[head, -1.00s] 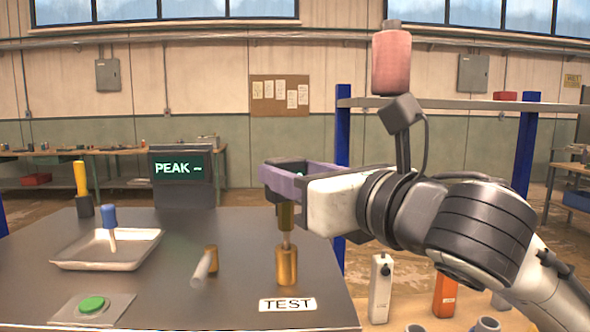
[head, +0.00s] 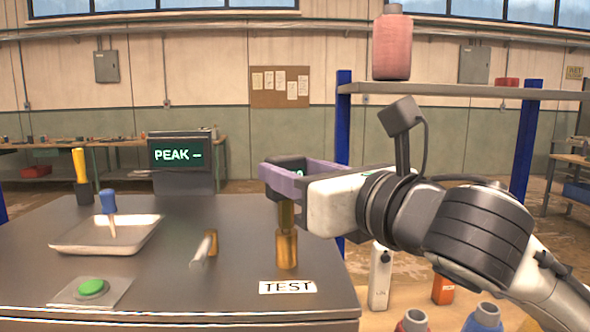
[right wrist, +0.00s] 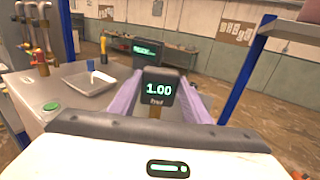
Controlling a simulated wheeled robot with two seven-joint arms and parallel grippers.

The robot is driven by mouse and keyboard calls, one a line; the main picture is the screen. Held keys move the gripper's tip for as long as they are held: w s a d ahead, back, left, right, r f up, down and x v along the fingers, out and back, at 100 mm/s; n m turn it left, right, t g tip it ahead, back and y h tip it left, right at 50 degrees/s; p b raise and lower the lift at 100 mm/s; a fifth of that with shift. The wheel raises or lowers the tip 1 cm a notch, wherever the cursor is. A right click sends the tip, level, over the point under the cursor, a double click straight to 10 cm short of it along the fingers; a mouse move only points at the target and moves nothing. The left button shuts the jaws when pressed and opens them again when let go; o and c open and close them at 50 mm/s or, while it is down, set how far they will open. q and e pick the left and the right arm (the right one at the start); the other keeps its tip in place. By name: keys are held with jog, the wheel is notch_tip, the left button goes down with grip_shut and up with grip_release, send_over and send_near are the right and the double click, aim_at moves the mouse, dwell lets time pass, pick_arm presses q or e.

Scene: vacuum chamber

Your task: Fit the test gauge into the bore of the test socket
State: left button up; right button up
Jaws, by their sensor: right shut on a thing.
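My right gripper (head: 276,178), with purple fingers, is shut on the test gauge. The gauge is a dark block (head: 288,164) with a brass-coloured stem (head: 286,214) pointing down. In the right wrist view the gauge's display (right wrist: 158,89) reads 1.00 between the fingers. The test socket (head: 287,252) is an upright brass cylinder on the dark bench, behind the TEST label (head: 287,287). The stem stands upright right over the socket and its lower end meets the socket's top. The thin tip is hidden, seemingly inside the bore; its depth cannot be seen. My left gripper is not in view.
A small cylinder with a brass end (head: 204,250) lies left of the socket. A pale tray (head: 75,240) holds a blue-handled tool (head: 108,203). A screen (head: 175,155) reads PEAK. A blue shelf post (head: 342,130) stands behind my right arm.

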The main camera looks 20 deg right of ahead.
jog(key=shift+f, duration=0.35)
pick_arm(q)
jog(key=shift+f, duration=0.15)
pick_arm(e)
jog(key=o, duration=1.2)
pick_arm(q)
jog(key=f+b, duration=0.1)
jog(key=b, duration=0.1)
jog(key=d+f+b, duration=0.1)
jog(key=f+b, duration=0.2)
jog(key=b, duration=0.2)
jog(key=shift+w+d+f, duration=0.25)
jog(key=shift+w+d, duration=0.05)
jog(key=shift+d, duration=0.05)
pick_arm(e)
jog(key=v, duration=1)
jog(key=shift+s, duration=0.15)
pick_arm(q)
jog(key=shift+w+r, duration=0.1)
